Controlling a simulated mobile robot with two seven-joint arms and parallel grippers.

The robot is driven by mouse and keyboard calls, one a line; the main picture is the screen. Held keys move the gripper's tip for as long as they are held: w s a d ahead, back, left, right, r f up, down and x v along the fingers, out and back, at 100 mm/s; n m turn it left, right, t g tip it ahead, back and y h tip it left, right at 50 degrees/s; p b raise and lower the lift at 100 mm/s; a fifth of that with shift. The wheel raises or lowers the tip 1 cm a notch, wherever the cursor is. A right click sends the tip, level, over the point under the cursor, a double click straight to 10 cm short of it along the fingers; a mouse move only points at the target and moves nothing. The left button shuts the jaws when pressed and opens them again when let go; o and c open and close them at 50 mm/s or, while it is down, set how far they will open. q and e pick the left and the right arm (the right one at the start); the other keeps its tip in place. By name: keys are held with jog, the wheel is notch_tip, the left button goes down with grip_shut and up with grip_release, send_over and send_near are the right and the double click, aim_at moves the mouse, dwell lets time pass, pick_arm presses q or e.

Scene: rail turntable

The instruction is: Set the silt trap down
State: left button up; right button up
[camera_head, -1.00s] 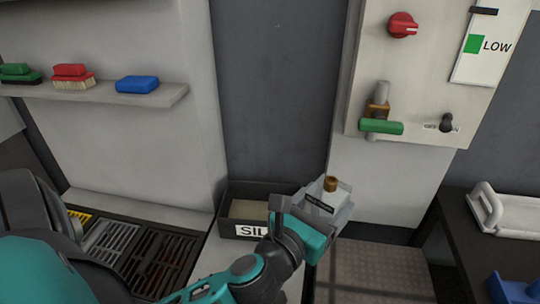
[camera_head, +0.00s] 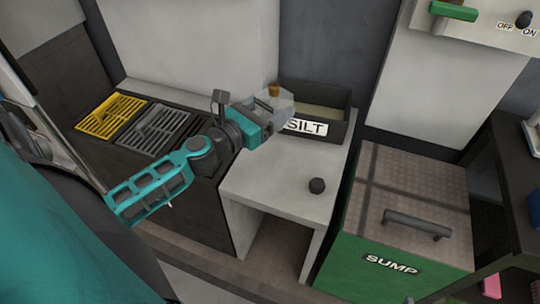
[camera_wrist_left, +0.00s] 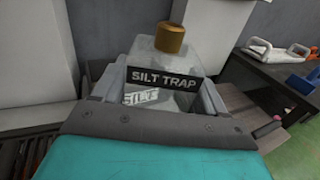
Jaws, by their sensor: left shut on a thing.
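The silt trap (camera_head: 283,104) is a clear, pale block with a brass cap on top. My left gripper (camera_head: 268,116) is shut on it. In the left wrist view, the trap (camera_wrist_left: 188,62) is upright between the fingers, its dark SILT TRAP label facing me. In the head view, it overlaps the left end of the dark open box labelled SILT (camera_head: 345,133). The SILT label also shows through the clear trap in the left wrist view. I cannot tell whether the trap touches the box or the bench. My right gripper is not in view.
A green sump box (camera_head: 345,240) with a handled lid stands to the right. Yellow and grey grates (camera_head: 112,115) lie to the left.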

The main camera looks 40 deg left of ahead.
pick_arm(q)
jog(key=shift+s+a+f, duration=0.1)
jog(key=shift+a+f, duration=0.15)
jog(key=shift+a, duration=0.1)
notch_tip(320, 180, down, 19)
jog(key=b, duration=1.1)
jog(key=shift+f+b, duration=0.15)
jog(key=shift+b, duration=0.25)
jog(key=shift+f, duration=0.3)
jog(key=shift+r, duration=0.15)
jog(key=shift+f, duration=0.2)
jog(key=o, duration=1.3)
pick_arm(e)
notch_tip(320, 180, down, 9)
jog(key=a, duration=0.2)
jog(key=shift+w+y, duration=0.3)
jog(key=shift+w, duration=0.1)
